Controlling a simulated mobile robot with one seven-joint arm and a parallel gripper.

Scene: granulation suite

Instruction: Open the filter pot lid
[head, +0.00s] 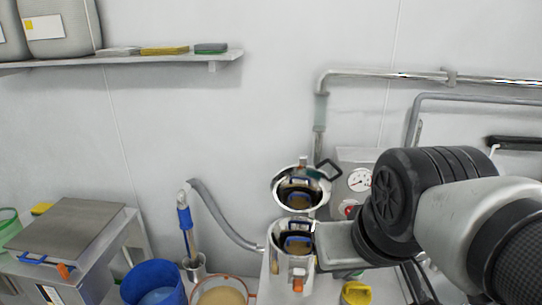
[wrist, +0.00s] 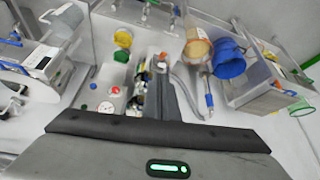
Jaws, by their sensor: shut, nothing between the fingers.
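The filter pot (head: 277,262) is a shiny steel vessel with its mouth uncovered. Blue and dark parts show in its mouth. Its round steel lid (head: 282,188) stands raised and tilted back behind the mouth, its mirror-like inner face toward the head camera. A black loop handle (head: 334,168) shows at the lid's upper right. My gripper (head: 318,240) is at the pot's right side, below the lid; whether it touches the pot cannot be told. In the wrist view its dark fingers (wrist: 168,88) are shut and empty, beside shiny metal of the pot.
A pressure gauge (head: 360,180) and red button are right of the lid. A grey hose (head: 222,215) runs to the pot's left side. A blue bucket (head: 154,282), a round sieve (head: 222,292) and a steel bench (head: 70,222) lie left. A yellow item (head: 355,294) is at lower right.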

